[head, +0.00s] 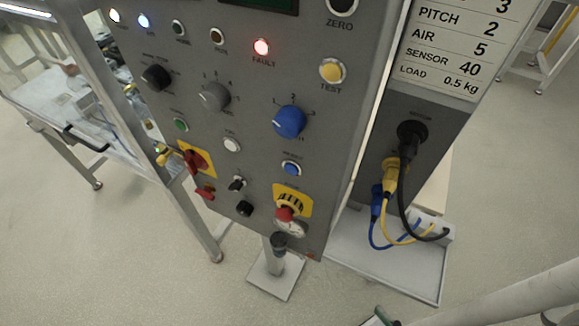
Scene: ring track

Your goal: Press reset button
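A grey control panel (255,110) fills the middle of the head view, tilted in the picture. A blue round push button (291,168) in a metal ring sits on its lower right, below a larger blue rotary knob (289,121). The small label above the blue button is too small to read, so I cannot confirm that it says reset. A red lamp (262,47) marked FAULT is lit. My gripper is not in view, and nothing is seen touching the buttons.
Other controls include a yellow TEST button (332,70), a white button (232,144) and a red switch (196,160). Blue, yellow and black cables (404,190) hang from the side box at right. A metal-framed bench (85,125) stands at left. Pale floor is open at lower left.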

